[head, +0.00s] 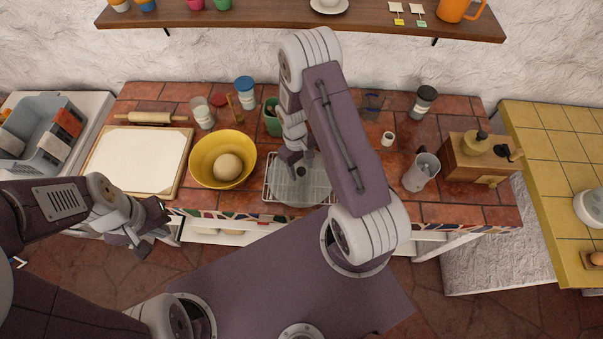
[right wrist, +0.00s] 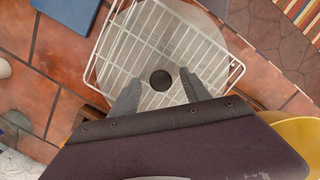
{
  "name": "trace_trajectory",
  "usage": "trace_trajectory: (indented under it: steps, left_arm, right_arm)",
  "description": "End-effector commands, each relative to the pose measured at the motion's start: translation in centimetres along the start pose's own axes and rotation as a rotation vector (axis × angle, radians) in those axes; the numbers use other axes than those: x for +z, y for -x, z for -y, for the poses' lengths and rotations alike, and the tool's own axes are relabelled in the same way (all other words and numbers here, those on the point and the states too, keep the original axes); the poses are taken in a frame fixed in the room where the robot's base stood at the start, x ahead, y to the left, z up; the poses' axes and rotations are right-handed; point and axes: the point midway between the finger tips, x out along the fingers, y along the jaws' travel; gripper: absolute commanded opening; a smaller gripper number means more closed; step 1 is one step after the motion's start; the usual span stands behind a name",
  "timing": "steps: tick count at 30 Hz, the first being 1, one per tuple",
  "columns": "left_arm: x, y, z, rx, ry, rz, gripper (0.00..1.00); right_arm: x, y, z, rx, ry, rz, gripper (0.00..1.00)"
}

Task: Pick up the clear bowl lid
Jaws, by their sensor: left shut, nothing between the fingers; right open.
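The clear bowl lid (head: 296,191) is a round see-through disc with a dark knob at the wire rack on the counter's front edge. In the right wrist view the lid (right wrist: 146,50) shows with white rack wires across it, and its dark knob (right wrist: 160,80) is plain. My right gripper (head: 297,163) is over the lid, open, its fingers (right wrist: 160,92) on either side of the knob in the wrist view. Its exact height above the knob is hard to tell. My left gripper (head: 153,232) is shut and empty, in front of the counter at the left.
The white wire rack (head: 267,187) lies under my right arm. A yellow bowl (head: 206,178) with a dough ball (head: 228,167) stands close to its left. A pale board (head: 140,160) is further left. A grey pitcher (head: 421,173) and wooden grinder (head: 476,161) stand to the right.

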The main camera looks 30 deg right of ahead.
Motion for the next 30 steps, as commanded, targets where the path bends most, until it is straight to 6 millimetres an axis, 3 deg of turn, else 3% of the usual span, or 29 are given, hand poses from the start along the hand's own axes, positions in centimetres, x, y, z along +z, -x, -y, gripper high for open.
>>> trace_trajectory:
  steps: [5,9,11,30]
  left_arm:
    - [0.01,-0.07,0.0,0.0,0.0,0.0,0.0]
    - [0.01,-0.07,0.0,0.0,0.0,0.0,0.0]
    - [0.01,-0.07,0.0,0.0,0.0,0.0,0.0]
    - [0.01,-0.06,0.0,0.0,0.0,0.0,0.0]
  right_arm:
    - [-0.04,-0.03,-0.01,0.0,0.0,-0.001,0.53]
    - [-0.04,-0.02,0.0,0.0,0.0,0.0,0.14]
    - [-0.03,-0.01,0.0,0.0,0.0,0.0,0.0]
    - [-0.03,0.01,0.0,0.0,0.0,0.0,0.0]
